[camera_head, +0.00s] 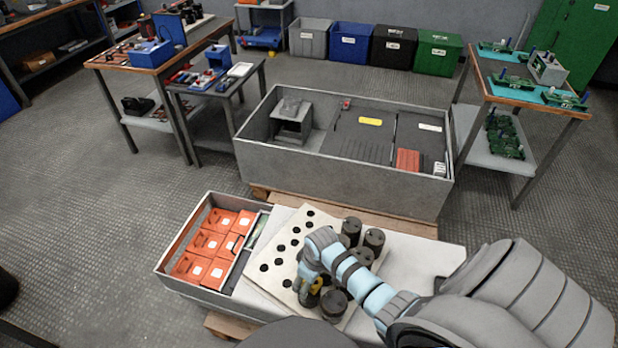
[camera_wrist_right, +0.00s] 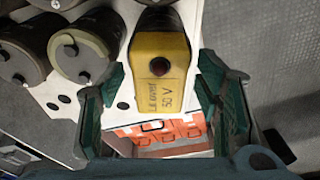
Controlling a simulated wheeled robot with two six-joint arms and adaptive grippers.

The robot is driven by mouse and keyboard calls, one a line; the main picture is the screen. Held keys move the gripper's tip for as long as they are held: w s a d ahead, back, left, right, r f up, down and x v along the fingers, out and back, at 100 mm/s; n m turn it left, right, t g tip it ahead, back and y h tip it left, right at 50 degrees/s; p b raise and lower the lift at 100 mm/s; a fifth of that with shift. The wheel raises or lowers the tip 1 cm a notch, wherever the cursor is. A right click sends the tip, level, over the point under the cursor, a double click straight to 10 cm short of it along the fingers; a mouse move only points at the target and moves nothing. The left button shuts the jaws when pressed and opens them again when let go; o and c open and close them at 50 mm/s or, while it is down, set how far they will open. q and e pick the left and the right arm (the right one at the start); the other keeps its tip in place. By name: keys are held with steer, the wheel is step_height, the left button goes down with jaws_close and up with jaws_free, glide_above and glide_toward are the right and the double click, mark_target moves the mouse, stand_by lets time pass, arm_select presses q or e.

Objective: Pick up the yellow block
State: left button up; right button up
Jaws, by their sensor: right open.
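In the head view a small part of the yellow block (camera_head: 316,284) shows beside my right gripper (camera_head: 309,291), which points down at the white board with holes (camera_head: 284,246). The gripper covers most of the block there. I cannot tell how deep the block sits between the fingers. My left gripper is not in view.
Several dark cylinders (camera_head: 374,240) stand close around the block on the board; they also show in the wrist view (camera_wrist_right: 82,50). A grey tray (camera_head: 172,272) of orange boxes (camera_head: 208,243) is at the left. A large grey crate (camera_head: 340,180) stands behind.

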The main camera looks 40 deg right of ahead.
steer(key=shift+r, duration=0.1)
jaws_close()
step_height(320, 180, up, 20)
steer(key=p, duration=0.8)
